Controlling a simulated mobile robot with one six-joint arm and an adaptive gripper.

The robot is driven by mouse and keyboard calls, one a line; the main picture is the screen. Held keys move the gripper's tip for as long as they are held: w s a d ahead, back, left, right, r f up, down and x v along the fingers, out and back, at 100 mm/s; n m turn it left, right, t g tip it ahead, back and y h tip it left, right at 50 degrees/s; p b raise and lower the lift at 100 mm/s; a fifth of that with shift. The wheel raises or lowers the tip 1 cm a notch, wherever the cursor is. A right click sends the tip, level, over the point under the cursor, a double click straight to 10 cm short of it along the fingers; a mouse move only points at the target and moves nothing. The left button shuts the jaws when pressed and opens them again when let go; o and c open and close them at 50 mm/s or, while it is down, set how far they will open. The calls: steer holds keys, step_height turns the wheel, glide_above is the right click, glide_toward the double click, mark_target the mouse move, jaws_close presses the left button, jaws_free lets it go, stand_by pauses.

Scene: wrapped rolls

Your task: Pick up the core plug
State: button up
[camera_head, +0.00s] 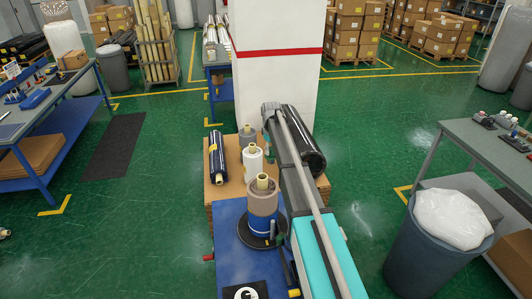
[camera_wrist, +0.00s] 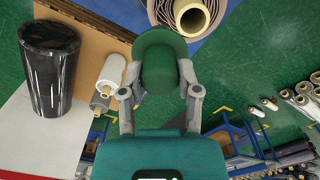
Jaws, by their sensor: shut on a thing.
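The core plug (camera_wrist: 160,68) is green, with a short cylindrical body and a wider round flange. In the wrist view it sits between the two fingers of my gripper (camera_wrist: 163,78), which is shut on it. A large wrapped roll with an open tan core (camera_wrist: 191,17) is just beyond the plug at the top of the wrist view. The plug is apart from that core in the picture. In the head view my arm runs up the middle, and neither the plug nor the fingertips can be made out.
A grey-brown roll with a tan core (camera_head: 262,196) stands on a blue platform (camera_head: 228,226). A white pillar (camera_head: 275,85) rises behind; a grey bin (camera_head: 430,255) stands right.

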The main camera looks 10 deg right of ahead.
steer(key=w+d+r+p, duration=0.3)
steer(key=w+d+r, duration=0.1)
steer(key=d, duration=0.4)
steer(key=shift+w, duration=0.2)
steer(key=shift+a+f, duration=0.1)
steer(key=shift+f, duration=0.05)
